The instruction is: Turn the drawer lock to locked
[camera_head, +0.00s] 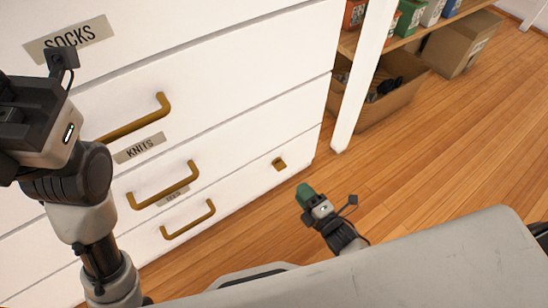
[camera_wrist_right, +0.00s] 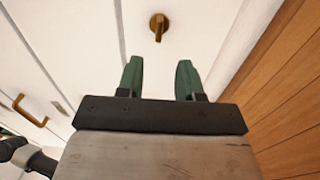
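The drawer lock is a small brass turn knob (camera_head: 279,164) at the right end of a lower drawer front on the white dresser (camera_head: 240,90). In the right wrist view the knob (camera_wrist_right: 158,25) shows a round base with a narrow grip pointing toward the bottom of the picture. My right gripper (camera_head: 304,193) has green fingers and is beside the dresser, apart from the knob. In the wrist view its fingers (camera_wrist_right: 161,77) are spread with nothing between them, and the knob lies beyond the gap. My left arm is at the left; its fingers are not visible.
The dresser has brass handles (camera_head: 187,219) and labels reading SOCKS (camera_head: 70,38) and KNITS (camera_head: 139,147). A white post (camera_head: 362,75) stands right of it, beside a shelf with boxes and an open cardboard box (camera_head: 385,108). The wooden floor (camera_head: 440,150) on the right is clear.

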